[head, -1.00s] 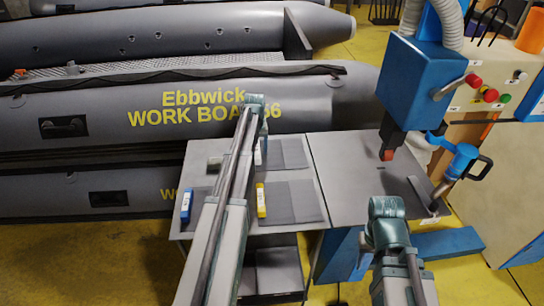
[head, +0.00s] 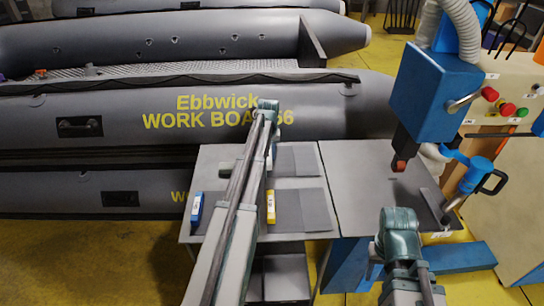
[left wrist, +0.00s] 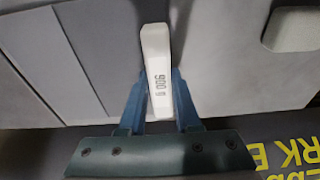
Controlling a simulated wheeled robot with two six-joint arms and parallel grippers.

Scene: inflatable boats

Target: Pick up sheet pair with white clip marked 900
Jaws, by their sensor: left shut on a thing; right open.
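A white clip (left wrist: 157,50) marked 900 sits at the edge of a pair of grey sheets (left wrist: 75,55) in the left wrist view. My left gripper (left wrist: 157,88) is shut on this clip, a blue finger on each side. In the head view the grey sheets (head: 297,158) lie at the back of the table, and my left arm hides most of the clip and the gripper. My right arm shows at the lower right of the head view, but its gripper jaws are not visible.
A yellow clip (head: 271,207) with grey sheets (head: 302,211) lies nearer on the grey table (head: 345,215). A blue clip (head: 196,210) lies to the left. A blue press (head: 430,90) stands over the right part. A grey boat (head: 110,130) lies behind the table.

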